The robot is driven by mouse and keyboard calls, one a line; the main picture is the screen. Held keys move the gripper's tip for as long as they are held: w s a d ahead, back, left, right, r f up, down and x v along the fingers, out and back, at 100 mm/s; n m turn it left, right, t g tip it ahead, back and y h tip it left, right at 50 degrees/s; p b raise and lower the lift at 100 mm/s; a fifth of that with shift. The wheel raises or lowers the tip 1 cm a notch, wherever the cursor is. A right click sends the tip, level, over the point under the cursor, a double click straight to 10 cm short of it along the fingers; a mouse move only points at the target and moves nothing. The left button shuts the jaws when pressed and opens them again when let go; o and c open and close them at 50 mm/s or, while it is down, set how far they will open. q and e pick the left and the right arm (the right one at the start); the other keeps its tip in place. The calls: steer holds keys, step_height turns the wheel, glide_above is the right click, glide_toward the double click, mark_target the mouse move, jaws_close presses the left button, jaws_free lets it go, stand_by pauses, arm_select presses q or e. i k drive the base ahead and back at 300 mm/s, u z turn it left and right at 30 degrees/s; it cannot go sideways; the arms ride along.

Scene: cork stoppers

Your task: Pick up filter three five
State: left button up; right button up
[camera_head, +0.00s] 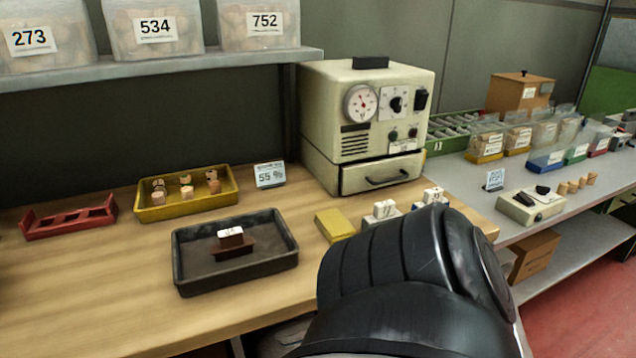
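I cannot read any label as three five, so I cannot tell which thing is that filter. A small dark brown piece with a white marked top (230,237) sits in the black tray (184,279) on the wooden bench. Two white blocks with dark marks stand right of the tray, one (384,209) nearer and one (433,195) farther right. A yellow block (334,225) lies just left of them. A black arm link of mine fills the lower middle and hides part of the bench behind it. Neither gripper is in view.
A yellow tray of corks (222,201), a red rack (68,222) and a small sign (270,175) stand at the back. A cream machine (365,150) blocks the rear middle. Clear wood lies at the front left. A grey side bench (545,240) holds bins and a small device (530,206).

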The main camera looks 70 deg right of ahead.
mark_target(435, 193)
steer(key=u, duration=0.15)
steer(key=k, duration=1.35)
steer(key=z, duration=1.3)
steer(key=i, duration=0.1)
steer(key=z, duration=0.3)
